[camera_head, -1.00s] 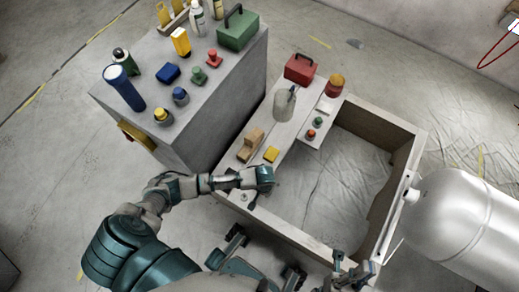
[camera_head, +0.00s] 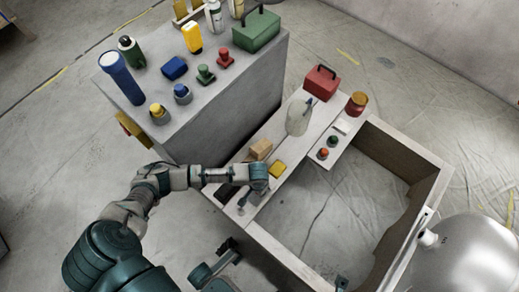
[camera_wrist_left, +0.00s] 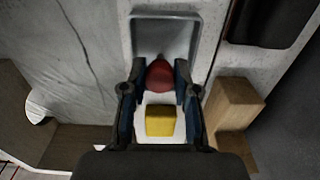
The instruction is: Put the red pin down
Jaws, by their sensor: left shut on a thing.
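My left gripper (camera_head: 262,188) is over the near end of the pale bench, close to the yellow block (camera_head: 278,170). In the left wrist view the gripper (camera_wrist_left: 160,88) is shut on the red pin (camera_wrist_left: 160,74), whose rounded red part shows between the fingers. The yellow block (camera_wrist_left: 160,121) lies below it in that picture. A grey, shallow, tray-like shape (camera_wrist_left: 137,38) lies just beyond the pin. I cannot tell whether the pin touches it. In the head view the held pin is hidden by the gripper. A dark bit of my right gripper (camera_head: 341,284) shows at the bottom edge.
A wooden block (camera_head: 261,149) stands beside the yellow block. A translucent jug (camera_head: 298,118), red box (camera_head: 321,83) and amber jar (camera_head: 356,104) stand farther along. The grey cabinet (camera_head: 235,110) holds another red pin (camera_head: 225,58).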

